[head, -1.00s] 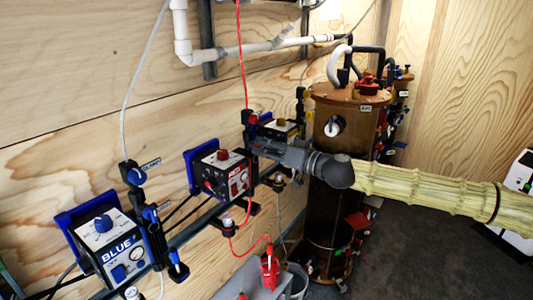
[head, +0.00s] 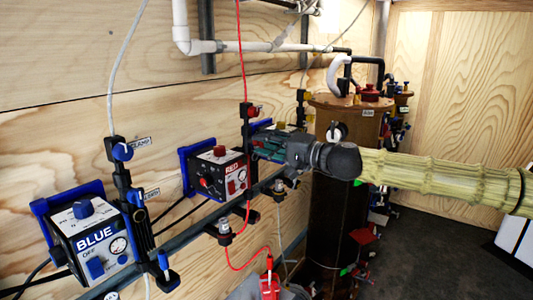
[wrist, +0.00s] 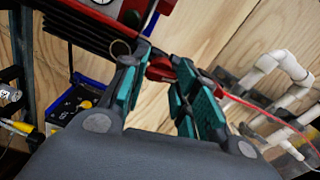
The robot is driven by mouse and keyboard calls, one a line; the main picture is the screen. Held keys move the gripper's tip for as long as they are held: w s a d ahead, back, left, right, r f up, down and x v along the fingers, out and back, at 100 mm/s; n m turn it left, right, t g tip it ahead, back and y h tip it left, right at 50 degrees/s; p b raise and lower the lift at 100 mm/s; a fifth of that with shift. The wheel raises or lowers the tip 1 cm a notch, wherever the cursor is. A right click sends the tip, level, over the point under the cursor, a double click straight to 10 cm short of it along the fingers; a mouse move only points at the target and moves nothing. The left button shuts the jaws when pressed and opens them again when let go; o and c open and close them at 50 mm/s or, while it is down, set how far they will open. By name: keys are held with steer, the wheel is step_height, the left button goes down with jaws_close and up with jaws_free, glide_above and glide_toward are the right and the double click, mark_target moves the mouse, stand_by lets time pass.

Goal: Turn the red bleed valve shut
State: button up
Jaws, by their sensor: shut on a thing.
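My gripper (head: 260,143) reaches the black post beside the red pump box (head: 218,173). In the wrist view my gripper (wrist: 155,75) has its teal-padded fingers on either side of a small red handle (wrist: 160,69), which looks like the red bleed valve. It is shut on that handle. In the head view my fingers hide the handle, so its angle is hard to tell there. Another red valve knob (head: 253,110) shows higher on the same post, above my fingers and apart from them.
A blue pump box (head: 97,243) with its own blue valve (head: 122,151) is at the left. A brown filter cylinder (head: 330,205) stands behind my gripper. White pipe (head: 240,46) runs along the wall above. A red tube (head: 240,60) hangs close to the post.

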steer(key=shift+m+b, duration=0.65)
steer(key=shift+m, duration=0.55)
steer(key=o, duration=1)
steer(key=v, duration=1.2)
steer(key=shift+d, duration=0.1)
